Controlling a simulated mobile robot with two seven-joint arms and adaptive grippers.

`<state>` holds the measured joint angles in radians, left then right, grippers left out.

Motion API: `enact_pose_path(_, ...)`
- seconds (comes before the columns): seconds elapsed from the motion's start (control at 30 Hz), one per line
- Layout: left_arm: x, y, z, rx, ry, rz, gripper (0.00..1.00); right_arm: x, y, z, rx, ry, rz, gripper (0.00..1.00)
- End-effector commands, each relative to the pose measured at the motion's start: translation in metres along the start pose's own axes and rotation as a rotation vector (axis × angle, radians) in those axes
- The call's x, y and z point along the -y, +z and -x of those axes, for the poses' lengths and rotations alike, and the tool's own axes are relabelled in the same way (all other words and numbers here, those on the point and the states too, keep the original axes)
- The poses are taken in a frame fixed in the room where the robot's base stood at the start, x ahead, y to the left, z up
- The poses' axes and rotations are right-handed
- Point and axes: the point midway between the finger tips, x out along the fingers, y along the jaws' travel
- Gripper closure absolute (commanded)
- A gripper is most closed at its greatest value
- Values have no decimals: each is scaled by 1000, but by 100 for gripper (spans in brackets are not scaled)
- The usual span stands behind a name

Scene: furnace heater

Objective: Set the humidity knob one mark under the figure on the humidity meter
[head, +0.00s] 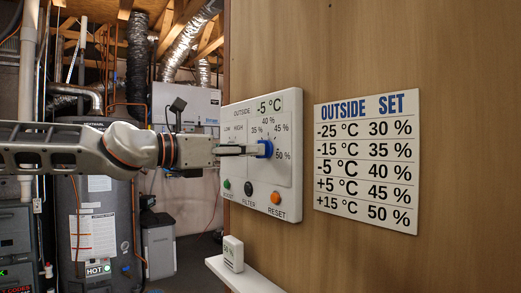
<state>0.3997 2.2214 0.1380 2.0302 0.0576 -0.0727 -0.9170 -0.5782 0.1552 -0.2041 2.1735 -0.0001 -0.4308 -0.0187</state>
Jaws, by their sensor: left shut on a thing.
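A white control panel (289,200) hangs on the wooden wall, with a display (269,106) reading OUTSIDE -5 °C. Its blue humidity knob (268,149) sits amid marks labelled 35 %, 40 %, 45 % and 50 %. My left gripper (254,149) comes in from the left and is shut on the knob. The fingers hide part of the knob, and I cannot tell which mark it points at. A small white meter (233,254), apparently the humidity meter, stands on a shelf below; its figure is too small to read surely. My right gripper is not in view.
A chart (367,205) headed OUTSIDE SET pairs -5 °C with 40 %. Green (227,184), black (248,188) and orange (276,197) buttons line the panel's bottom. The white shelf (240,276) juts out below. A dark tank (105,220) stands behind my left arm.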

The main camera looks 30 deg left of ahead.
Motion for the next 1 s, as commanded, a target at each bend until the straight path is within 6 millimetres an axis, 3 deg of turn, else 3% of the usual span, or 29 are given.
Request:
enact_pose_path(0.17,-1,0,0,2,2,-35,100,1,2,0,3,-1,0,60)
enact_pose_path(0.5,-1,0,0,2,3,-369,100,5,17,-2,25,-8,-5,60)
enact_pose_path(1.0,-1,0,-1,1,3,-472,100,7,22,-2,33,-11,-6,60)
